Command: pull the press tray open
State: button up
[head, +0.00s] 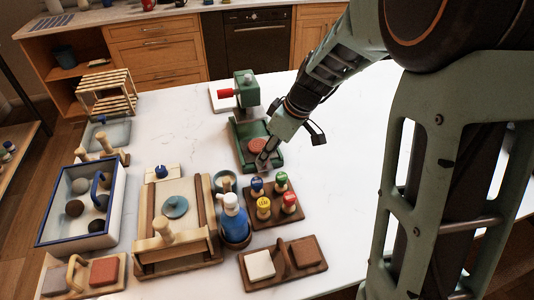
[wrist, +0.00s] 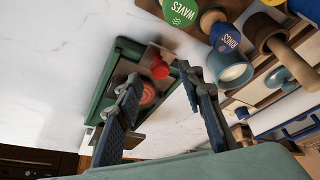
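The green press (head: 246,90) stands at the back middle of the white table, with a red handle (head: 226,93) on its left side. A round reddish clay disc (head: 257,145) lies low in the press. In the wrist view the press tray (wrist: 152,54) shows as a brownish plate inside the green frame (wrist: 105,83), with a red knob (wrist: 160,68) at its end near the stamps. My gripper (head: 264,162) is over the front of the press. Its two fingers are apart, one on either side of the knob in the wrist view (wrist: 162,76). I cannot tell whether they touch anything.
Stamps with coloured tops (head: 263,207) stand in a wooden holder just in front of the press. A blue bottle (head: 235,220) and a wooden slab roller (head: 176,207) are to the left. The table right of the press is clear apart from my arm.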

jog(key=v, duration=1)
jog(key=shift+r, duration=0.2)
jog(key=shift+d, duration=0.15)
